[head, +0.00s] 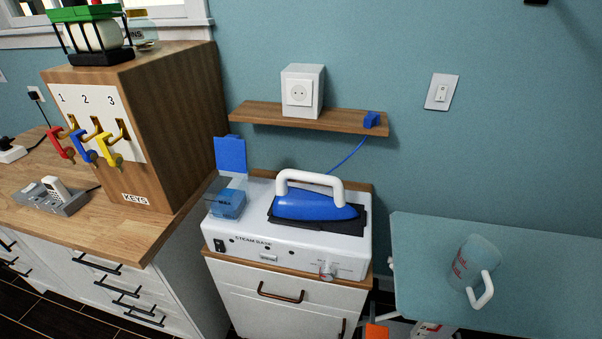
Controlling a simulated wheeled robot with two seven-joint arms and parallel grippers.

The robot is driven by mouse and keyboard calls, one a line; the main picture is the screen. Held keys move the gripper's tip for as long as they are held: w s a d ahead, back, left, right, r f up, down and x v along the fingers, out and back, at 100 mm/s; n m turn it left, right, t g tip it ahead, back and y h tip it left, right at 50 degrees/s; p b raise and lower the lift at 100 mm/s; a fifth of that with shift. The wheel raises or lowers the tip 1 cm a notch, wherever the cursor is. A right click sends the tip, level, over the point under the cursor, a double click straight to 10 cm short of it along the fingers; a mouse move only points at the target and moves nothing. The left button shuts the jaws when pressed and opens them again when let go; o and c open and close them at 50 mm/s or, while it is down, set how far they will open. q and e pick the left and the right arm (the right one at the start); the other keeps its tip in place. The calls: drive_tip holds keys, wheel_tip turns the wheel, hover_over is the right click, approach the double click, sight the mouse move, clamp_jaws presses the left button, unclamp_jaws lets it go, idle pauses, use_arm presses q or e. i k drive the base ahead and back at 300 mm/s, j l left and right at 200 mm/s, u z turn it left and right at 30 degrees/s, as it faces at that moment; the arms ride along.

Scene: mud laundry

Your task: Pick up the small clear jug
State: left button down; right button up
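The small clear jug (475,262) stands on the pale blue ironing board (530,240) at the right of the head view. It is see-through with red markings on its side. Its white handle (483,290) faces the front right. Nothing touches the jug except the board under it. Neither of my grippers shows in the head view.
Left of the board, a blue iron (315,200) rests on a white steam base (290,245) on a cabinet. A wooden shelf (290,118) with a white socket box (302,92) is above. A key cabinet (150,130) stands on the left counter. The board around the jug is clear.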

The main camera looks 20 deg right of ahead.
sight(477, 258)
drive_tip(key=z, duration=2)
